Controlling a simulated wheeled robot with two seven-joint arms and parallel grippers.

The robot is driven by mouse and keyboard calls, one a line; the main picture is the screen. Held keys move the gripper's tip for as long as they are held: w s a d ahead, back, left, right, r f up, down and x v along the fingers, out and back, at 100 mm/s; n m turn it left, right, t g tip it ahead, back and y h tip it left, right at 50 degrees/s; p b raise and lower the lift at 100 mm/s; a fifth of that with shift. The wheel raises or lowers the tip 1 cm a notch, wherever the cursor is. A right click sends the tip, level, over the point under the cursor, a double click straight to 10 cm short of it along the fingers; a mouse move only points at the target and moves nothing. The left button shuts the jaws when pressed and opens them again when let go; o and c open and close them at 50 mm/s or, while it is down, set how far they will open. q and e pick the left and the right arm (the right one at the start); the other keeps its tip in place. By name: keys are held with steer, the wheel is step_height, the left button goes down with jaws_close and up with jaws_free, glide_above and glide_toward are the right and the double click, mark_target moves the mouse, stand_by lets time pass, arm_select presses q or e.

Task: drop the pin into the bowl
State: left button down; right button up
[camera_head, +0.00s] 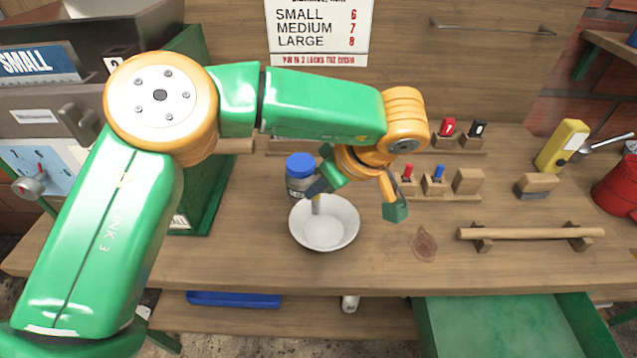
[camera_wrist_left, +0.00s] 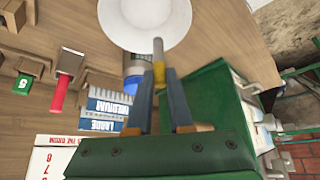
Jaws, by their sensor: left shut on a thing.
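The pin (camera_head: 316,206) is a thin grey rod. In the wrist view the pin (camera_wrist_left: 158,52) has a yellow part at the fingertips. My left gripper (camera_head: 318,188) is shut on it. The pin points down, and its free end overlaps the back part of the bowl's opening in the head view. The white bowl (camera_head: 325,230) stands upright on the wooden bench and looks empty. The bowl (camera_wrist_left: 150,18) also shows at the top of the wrist view. I cannot tell the exact height of the pin above the bowl. My right gripper is not in view.
A jar with a blue lid (camera_head: 299,165) stands close behind the bowl. Wooden holders with red and blue pieces (camera_head: 436,182) are to the right. A wooden bar (camera_head: 530,233) lies farther right. An open green drawer (camera_head: 515,325) is below. The bench left of the bowl is clear.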

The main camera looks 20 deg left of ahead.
arm_select(q)
steer(key=shift+w+a+f, duration=0.15)
steer(key=shift+a+f, duration=0.05)
steer(key=shift+f, duration=0.2)
steer(key=c, duration=0.7)
jaws_free()
steer(key=shift+d+r, duration=0.1)
steer(key=shift+c, duration=0.2)
steer(key=v, duration=0.7)
